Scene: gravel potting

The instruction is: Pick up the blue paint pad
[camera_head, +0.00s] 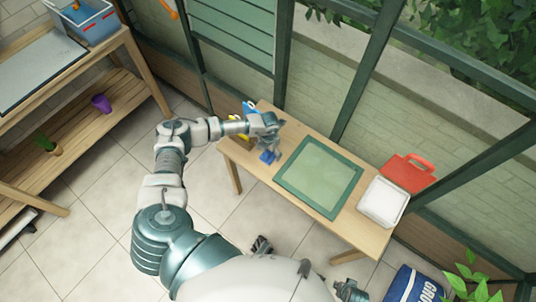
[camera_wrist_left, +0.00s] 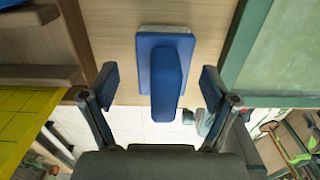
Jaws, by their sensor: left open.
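The blue paint pad (camera_head: 268,157) lies on the wooden table near its left end. In the left wrist view the pad (camera_wrist_left: 166,72) shows a blue handle on a flat blue base with a pale edge. My left gripper (camera_head: 274,149) is over the table beside the pad. In the left wrist view my left gripper (camera_wrist_left: 159,76) is open, with one finger on each side of the pad's handle. Neither finger touches it, and nothing is held.
A green-framed mat (camera_head: 343,203) lies right of the pad. A white tray (camera_head: 383,202) and a red case (camera_head: 408,173) are farther right. In the left wrist view a yellow item (camera_wrist_left: 22,120) is at the left. Window framing stands behind the table.

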